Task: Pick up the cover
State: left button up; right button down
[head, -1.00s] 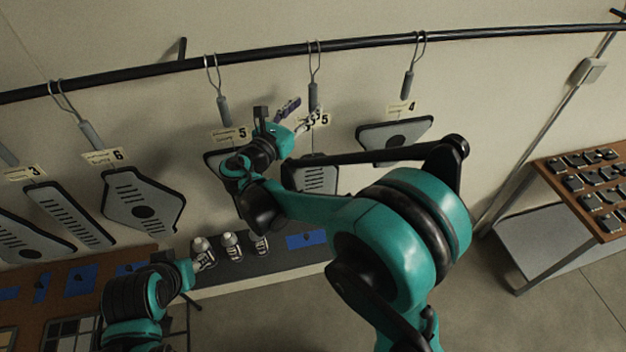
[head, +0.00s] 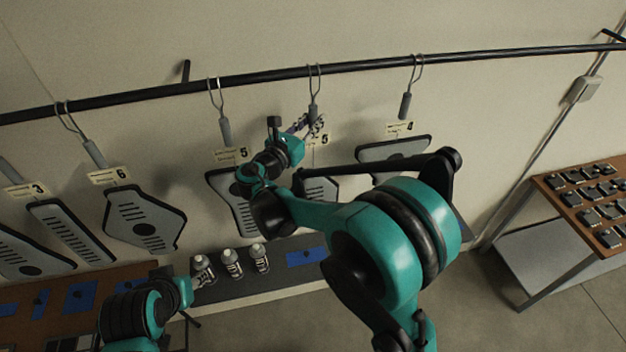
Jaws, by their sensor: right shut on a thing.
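Grey covers with black edges hang from the rail. One cover tagged 5 (head: 320,188) hangs in the middle, partly hidden behind my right arm. My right gripper (head: 314,125) is at the grey handle of its hanger (head: 313,111), just above the cover, and is shut on it. A second cover tagged 5 (head: 222,182) hangs to the left, partly behind my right wrist. The cover tagged 4 (head: 385,150) hangs to the right. My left gripper (head: 200,281) is low at the left, near a bottle; its fingers are too unclear to judge.
The black rail (head: 450,66) crosses the wall. The cover tagged 6 (head: 143,220) and others hang at the left. Several small bottles (head: 232,262) stand on a dark shelf below. A brown table with dark parts (head: 540,182) stands at the right.

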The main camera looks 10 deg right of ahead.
aim_at(311, 112)
jog(key=shift+r, duration=0.15)
jog(key=shift+r, duration=0.35)
jog(key=shift+s+a+r+b, duration=0.15)
jog(key=shift+r+b, duration=0.05)
jog(key=shift+r, duration=0.45)
jog(key=shift+s+a+r+b, duration=0.1)
jog(key=shift+a+r+b, duration=0.05)
jog(key=shift+r, duration=0.45)
jog(key=b+v, duration=0.2)
jog(key=v, duration=1.5)
jog(key=shift+b, duration=0.35)
jog(key=shift+s+r, duration=0.15)
jog(key=c, duration=2.1)
grip_release()
grip_shut()
jog(key=shift+a, duration=0.1)
